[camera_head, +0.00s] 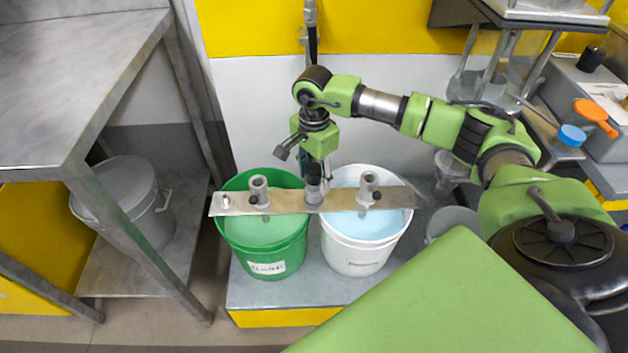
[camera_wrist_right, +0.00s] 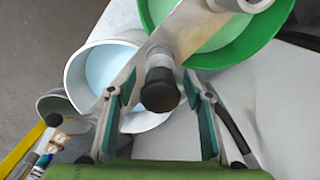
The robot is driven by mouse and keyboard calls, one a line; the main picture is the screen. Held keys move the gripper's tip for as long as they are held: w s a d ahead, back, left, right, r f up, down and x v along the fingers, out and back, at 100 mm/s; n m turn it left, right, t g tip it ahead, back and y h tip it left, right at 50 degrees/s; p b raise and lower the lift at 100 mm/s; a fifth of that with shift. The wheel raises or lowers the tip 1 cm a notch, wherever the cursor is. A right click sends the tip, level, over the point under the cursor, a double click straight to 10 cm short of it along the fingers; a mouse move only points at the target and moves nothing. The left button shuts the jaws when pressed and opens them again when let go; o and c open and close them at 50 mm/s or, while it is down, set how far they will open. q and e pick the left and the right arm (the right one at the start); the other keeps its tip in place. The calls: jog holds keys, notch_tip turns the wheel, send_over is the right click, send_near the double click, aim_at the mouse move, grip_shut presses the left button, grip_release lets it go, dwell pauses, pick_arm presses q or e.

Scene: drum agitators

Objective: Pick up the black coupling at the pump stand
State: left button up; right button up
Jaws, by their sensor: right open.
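The black coupling (camera_wrist_right: 160,92) is an upright black cylinder on a grey post at the middle of a flat metal bar (camera_head: 285,201). The bar lies across a green bucket (camera_head: 265,262) and a white bucket (camera_head: 362,258), both with pale liquid. My right gripper (camera_head: 316,168) points down above the middle of the bar. In the right wrist view the gripper (camera_wrist_right: 157,90) is open, with one teal-padded finger on each side of the coupling and gaps visible. In the head view the gripper mostly hides the coupling. My left gripper is not in view.
Grey mixer heads (camera_head: 259,190) stand on the bar on both sides of the middle. A steel table (camera_head: 75,75) stands at left, with a lidded grey bucket (camera_head: 125,190) below. A bench with an orange item (camera_head: 595,115) and a blue-capped item (camera_head: 572,134) is at right.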

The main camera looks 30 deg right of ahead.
aim_at(313, 167)
grip_shut()
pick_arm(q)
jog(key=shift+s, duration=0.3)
